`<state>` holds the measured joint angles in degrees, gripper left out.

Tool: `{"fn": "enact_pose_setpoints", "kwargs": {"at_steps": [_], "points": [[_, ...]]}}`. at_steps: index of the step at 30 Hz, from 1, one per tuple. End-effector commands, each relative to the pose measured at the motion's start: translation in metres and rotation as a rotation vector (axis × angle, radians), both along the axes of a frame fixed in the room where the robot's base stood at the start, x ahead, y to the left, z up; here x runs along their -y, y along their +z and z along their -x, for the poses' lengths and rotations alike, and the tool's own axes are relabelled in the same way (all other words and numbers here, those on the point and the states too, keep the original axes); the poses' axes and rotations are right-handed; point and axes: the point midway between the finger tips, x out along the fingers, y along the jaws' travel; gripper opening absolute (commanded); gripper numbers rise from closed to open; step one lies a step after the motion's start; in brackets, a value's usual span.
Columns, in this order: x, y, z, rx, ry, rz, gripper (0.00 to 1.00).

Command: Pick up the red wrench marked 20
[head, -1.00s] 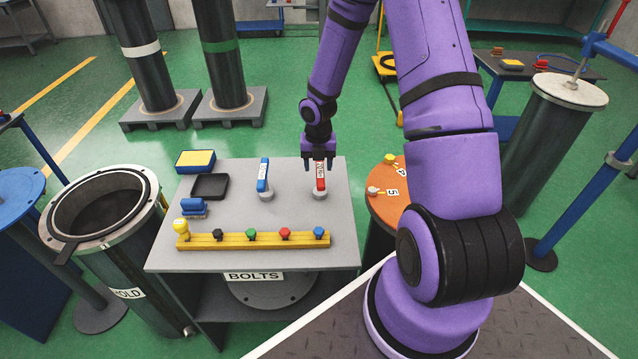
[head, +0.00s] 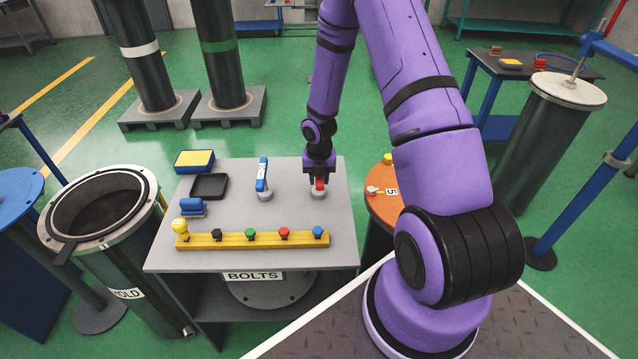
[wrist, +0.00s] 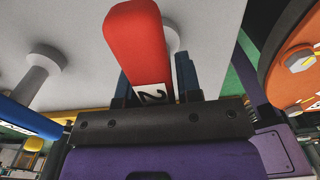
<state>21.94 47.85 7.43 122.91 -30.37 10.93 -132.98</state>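The red wrench (head: 319,184) stands on a small pale round holder (head: 319,195) at the right of the grey table. Its lower red part shows below my gripper in the head view; the gripper hides the rest. In the wrist view the red wrench (wrist: 137,40) runs between my fingers, with a white label of which only a "2" shows. My gripper (head: 319,180) is lowered over the wrench, fingers apart on either side. It also shows in the wrist view (wrist: 156,85); I cannot tell whether either finger touches the wrench.
A blue wrench (head: 262,175) stands on a similar holder to the left. A yellow rack (head: 265,240) with several coloured bolts lies along the table's front. A black tray (head: 209,187) and a yellow-blue box (head: 195,161) are farther left. An orange round table (head: 380,205) stands at the right.

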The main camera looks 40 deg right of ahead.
Motion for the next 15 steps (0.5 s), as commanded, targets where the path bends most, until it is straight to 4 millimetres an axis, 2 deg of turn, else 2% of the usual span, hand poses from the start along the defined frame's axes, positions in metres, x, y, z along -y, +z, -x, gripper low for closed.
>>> {"fn": "enact_pose_setpoints", "kwargs": {"at_steps": [1,3,4,11,15], "points": [[-0.0001,0.0001,0.0001,0.0,0.0,0.0,0.21],[-0.0001,0.0001,0.0001,0.0,0.0,0.0,0.05],[-0.0001,0.0001,0.0001,0.0,0.0,0.0,0.0],[-0.0001,0.0007,-0.0001,0.0,0.0,0.0,0.0],[0.0001,0.0085,-0.0003,0.001,0.0,0.0,0.0]]}}
